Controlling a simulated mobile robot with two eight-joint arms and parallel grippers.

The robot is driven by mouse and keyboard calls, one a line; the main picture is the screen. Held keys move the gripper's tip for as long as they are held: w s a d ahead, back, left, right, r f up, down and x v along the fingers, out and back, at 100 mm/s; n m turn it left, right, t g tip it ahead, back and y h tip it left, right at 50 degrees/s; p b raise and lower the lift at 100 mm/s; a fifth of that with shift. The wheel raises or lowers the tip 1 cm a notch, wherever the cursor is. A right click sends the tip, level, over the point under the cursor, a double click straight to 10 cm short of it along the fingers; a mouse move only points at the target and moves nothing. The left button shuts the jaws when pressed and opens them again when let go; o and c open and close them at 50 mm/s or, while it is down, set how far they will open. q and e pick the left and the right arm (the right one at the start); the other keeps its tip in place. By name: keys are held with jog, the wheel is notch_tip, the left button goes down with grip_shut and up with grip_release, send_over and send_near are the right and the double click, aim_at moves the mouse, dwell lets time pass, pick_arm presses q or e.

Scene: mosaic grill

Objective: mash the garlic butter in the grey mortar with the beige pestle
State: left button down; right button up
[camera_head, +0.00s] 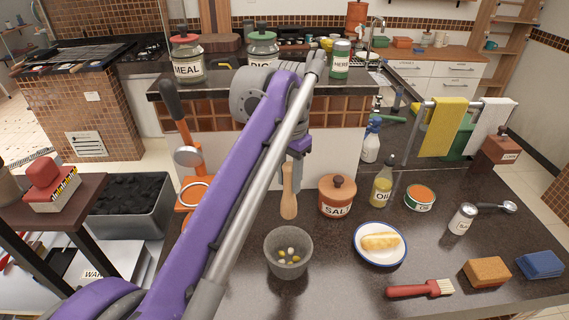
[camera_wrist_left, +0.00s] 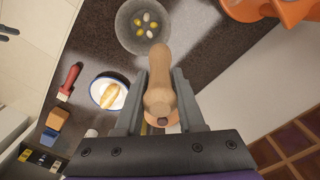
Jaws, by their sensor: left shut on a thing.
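The grey mortar (camera_head: 288,254) stands on the dark counter. Several small yellow and white pieces (camera_head: 289,257) lie inside it; they also show in the left wrist view (camera_wrist_left: 146,27). My left gripper (camera_head: 298,158) is shut on the beige pestle (camera_head: 289,195). The pestle hangs nearly upright above and just behind the mortar, with its thick end down and apart from the bowl. In the left wrist view the pestle (camera_wrist_left: 160,85) sits between the two fingers, pointing toward the mortar (camera_wrist_left: 140,12). My right gripper is not in view.
A plate of bread (camera_head: 380,243) is right of the mortar. The salt pot (camera_head: 337,197), oil bottle (camera_head: 382,186) and an open tin (camera_head: 420,198) stand behind it. A red brush (camera_head: 420,289) and sponges (camera_head: 487,271) lie at the front right.

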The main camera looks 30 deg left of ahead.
pick_arm(q)
jog(key=s+d, duration=0.2)
jog(key=s, duration=0.3)
notch_tip(320, 180, down, 8)
jog(key=b, duration=0.5)
jog(key=shift+w+d+f+b, duration=0.15)
jog(key=shift+d+f+b, duration=0.05)
jog(key=shift+b, duration=0.15)
notch_tip(320, 180, down, 3)
jog(key=shift+f+b, duration=0.15)
jog(key=shift+b, duration=0.65)
